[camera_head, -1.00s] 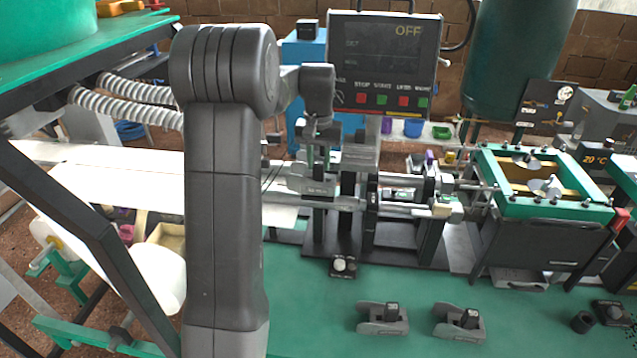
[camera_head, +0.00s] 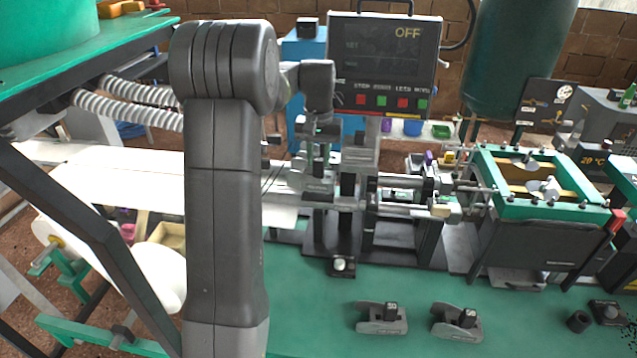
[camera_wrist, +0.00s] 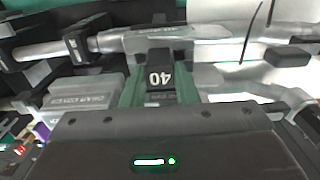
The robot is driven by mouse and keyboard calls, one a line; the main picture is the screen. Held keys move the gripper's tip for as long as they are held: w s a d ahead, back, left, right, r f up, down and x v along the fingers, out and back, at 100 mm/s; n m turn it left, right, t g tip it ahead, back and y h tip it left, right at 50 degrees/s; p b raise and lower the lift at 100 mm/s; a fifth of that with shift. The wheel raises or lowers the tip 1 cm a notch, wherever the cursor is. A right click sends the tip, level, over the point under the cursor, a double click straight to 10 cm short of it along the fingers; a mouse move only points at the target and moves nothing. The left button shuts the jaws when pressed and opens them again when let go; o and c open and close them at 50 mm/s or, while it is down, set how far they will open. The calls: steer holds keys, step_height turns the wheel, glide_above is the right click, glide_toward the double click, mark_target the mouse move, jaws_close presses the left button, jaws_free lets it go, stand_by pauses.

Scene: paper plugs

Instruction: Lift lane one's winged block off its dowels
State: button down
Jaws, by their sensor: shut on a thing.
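In the wrist view a black upright tab marked 40, upside down, belongs to the winged block (camera_wrist: 160,76). My gripper (camera_wrist: 160,92) has its green fingers closed on either side of this tab. The block's wings and the dowels under it are mostly hidden by the gripper body, so I cannot tell whether it is still seated. In the head view my gripper (camera_head: 318,132) is over the left part of the plug machine (camera_head: 370,205), partly hidden by my own arm.
Two spare grey blocks with black tabs, one at left (camera_head: 381,317) and one at right (camera_head: 457,322), lie on the green bench (camera_head: 300,330). A control panel (camera_head: 385,65) reading OFF stands close behind the gripper. A metal rod (camera_wrist: 60,47) crosses near the held tab.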

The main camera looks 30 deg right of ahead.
steer(key=shift+r+p, duration=0.9)
steer(key=shift+r, duration=0.15)
steer(key=shift+r+p, duration=1.45)
steer(key=shift+r, duration=0.1)
steer(key=shift+a+f, duration=0.1)
steer(key=shift+f, duration=0.05)
